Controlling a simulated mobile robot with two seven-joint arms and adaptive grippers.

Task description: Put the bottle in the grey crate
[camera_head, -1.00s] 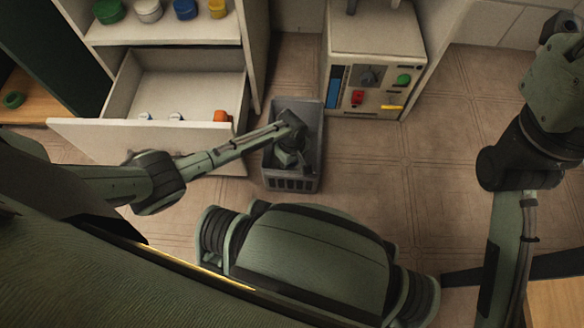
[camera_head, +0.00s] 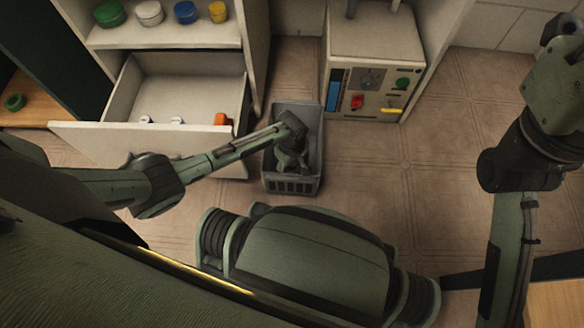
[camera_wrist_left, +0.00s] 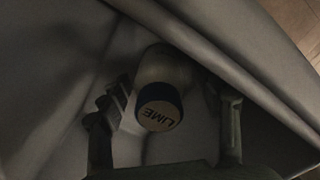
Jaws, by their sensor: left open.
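The grey crate (camera_head: 292,186) stands on the tiled floor between the open drawer and the control cabinet. My left gripper (camera_head: 289,163) reaches down into it from the left, partly covering its inside. In the left wrist view, the bottle (camera_wrist_left: 165,72) has a pale body and a round cap marked LIME with a blue rim. It is inside the crate, between the open fingers of my left gripper (camera_wrist_left: 168,108), with gaps on both sides. The bottle's lower end is hidden. My right arm shows at the right of the head view, but its gripper does not.
The open drawer (camera_head: 82,142) at the left holds two small white-and-blue caps and an orange item (camera_head: 222,119). Above it is a shelf (camera_head: 160,38) with several coloured jars. The cabinet (camera_head: 376,60) with knobs stands behind the crate. Floor to the crate's right is clear.

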